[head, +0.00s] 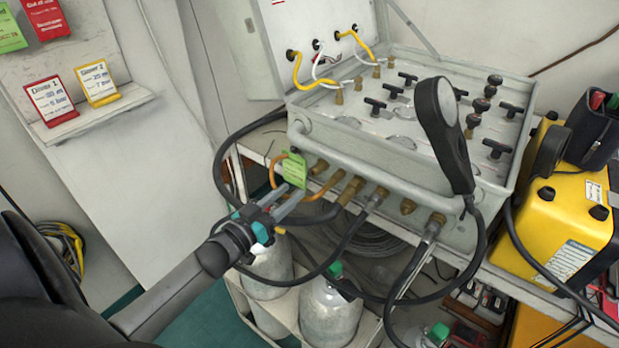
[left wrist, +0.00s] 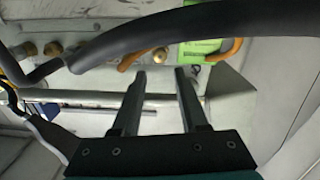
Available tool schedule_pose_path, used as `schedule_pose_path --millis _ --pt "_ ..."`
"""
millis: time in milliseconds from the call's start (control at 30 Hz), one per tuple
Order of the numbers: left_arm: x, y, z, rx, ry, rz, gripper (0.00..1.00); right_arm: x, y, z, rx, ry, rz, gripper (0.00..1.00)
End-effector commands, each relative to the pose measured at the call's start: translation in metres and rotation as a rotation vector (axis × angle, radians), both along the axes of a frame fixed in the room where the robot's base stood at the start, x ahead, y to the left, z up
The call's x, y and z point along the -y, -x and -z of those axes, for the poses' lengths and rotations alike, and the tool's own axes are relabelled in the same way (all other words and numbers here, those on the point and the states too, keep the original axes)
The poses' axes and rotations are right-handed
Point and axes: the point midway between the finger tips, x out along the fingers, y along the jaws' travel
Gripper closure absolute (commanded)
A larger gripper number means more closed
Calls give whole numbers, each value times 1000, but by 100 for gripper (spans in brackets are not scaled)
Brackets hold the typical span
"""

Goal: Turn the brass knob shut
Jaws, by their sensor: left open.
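The air panel (head: 400,150) is a grey box with several brass fittings along its front face, such as one (head: 407,206) right of centre. I cannot tell for sure which is the task's brass knob. My left gripper (head: 287,197) is open and empty in front of the panel's left end, near a green tag (head: 294,168) and an orange hose (head: 275,172). In the left wrist view, the fingers (left wrist: 161,74) point towards a round brass piece (left wrist: 158,52), partly hidden by a black hose (left wrist: 200,28). Another brass piece (left wrist: 53,49) lies further left. My right gripper is out of view.
A grey bar (head: 385,165) runs along the panel's front. A black handset (head: 440,125) stands at its right end, with black hoses hanging below. Gas cylinders (head: 330,310) stand underneath. A yellow case (head: 565,215) is at the right. Two cards (head: 97,83) rest on a left ledge.

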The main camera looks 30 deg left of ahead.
Motion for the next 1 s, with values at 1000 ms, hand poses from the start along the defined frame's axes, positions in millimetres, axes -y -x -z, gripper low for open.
schedule_pose_path --millis 1000 --pt "8 -81 0 -1 -1 0 60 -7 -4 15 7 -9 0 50"
